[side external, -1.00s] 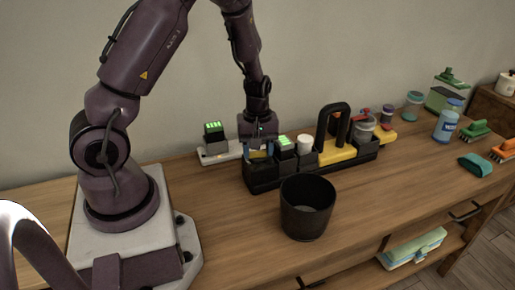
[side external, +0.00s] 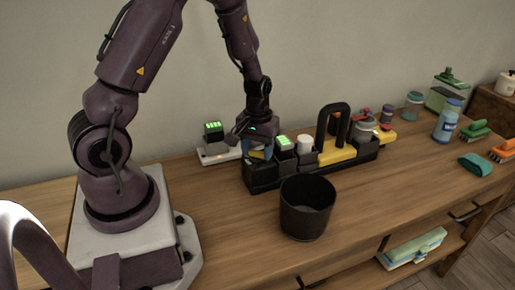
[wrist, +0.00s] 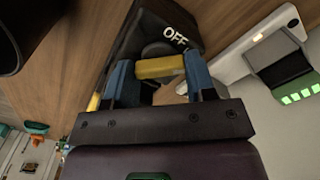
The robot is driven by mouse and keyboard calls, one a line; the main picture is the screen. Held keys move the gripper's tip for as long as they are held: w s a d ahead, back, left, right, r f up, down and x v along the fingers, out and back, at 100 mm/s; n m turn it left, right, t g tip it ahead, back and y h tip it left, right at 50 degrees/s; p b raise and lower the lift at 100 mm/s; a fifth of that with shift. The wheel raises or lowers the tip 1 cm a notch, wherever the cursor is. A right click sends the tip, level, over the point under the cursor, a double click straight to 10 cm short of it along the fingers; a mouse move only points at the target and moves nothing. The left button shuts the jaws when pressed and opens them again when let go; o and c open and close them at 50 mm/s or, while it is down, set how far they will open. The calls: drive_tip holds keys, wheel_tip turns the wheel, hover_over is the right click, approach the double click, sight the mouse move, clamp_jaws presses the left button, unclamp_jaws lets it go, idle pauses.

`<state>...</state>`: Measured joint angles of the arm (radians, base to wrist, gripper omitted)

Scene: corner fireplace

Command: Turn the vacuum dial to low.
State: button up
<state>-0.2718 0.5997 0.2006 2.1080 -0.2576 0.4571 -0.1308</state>
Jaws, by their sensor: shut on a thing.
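The vacuum dial is a yellow bar (wrist: 158,68) on a dark round knob, in the wrist view. The white word OFF (wrist: 175,38) stands on the black housing (wrist: 150,22) just beyond the knob. My gripper (wrist: 161,78) has its two blue fingers on either side of the yellow bar and is shut on it. In the side external view my gripper (side external: 257,153) is low at the left end of the black unit (side external: 263,180) and hides most of the dial. No LOW mark is readable.
A black bin (side external: 307,208) stands in front of the unit. A white charger with a green-lit battery (side external: 213,132) is behind at left. A black handle on a yellow base (side external: 337,152) stands to the right.

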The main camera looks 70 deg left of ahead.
sight(257, 151)
idle(0.3)
drive_tip(key=o, duration=0.9)
drive_tip(key=shift+o, duration=0.2)
wheel_tip(257, 151, up, 13)
drive_tip(key=s+d+r+m+t, duration=0.5)
drive_tip(key=s+d+r+m, duration=0.4)
drive_tip(key=d, duration=0.5)
wheel_tip(257, 151, up, 4)
drive_tip(key=shift+s+d+f+t, duration=0.2)
drive_tip(key=shift+s+d+t, duration=0.15)
drive_tip(key=shift+s, duration=0.8)
